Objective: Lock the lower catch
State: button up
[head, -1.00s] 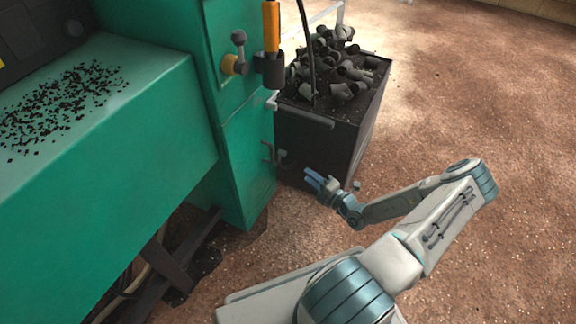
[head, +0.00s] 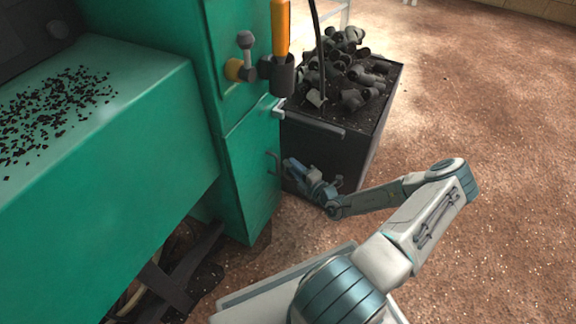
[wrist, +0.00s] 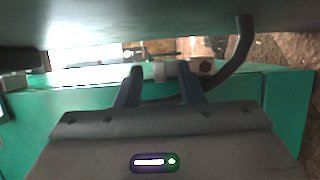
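The green cabinet (head: 248,180) has a small grey catch (head: 272,161) low on its right edge, partly behind my gripper. My gripper (head: 294,168) is close beside it, in front of the dark bin. In the wrist view, the two dark fingers (wrist: 160,80) are apart. A pale grey fitting (wrist: 160,71), seemingly part of the lower catch, shows between their tips. I cannot tell whether the fingers touch it. A dark curved bar (wrist: 240,50) runs up to the right from behind the right finger. A second light grey catch (head: 278,108) sits higher on the cabinet edge.
The dark bin (head: 345,150), filled with grey pipe-like pieces (head: 350,70), stands close behind my gripper. An orange-handled tool (head: 280,28) sits in a holder (head: 280,75) above. Brown floor to the right is open.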

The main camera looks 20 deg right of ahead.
jog(key=shift+w+a, duration=0.15)
jog(key=shift+w, duration=0.05)
jog(key=shift+a, duration=0.1)
grip_shut()
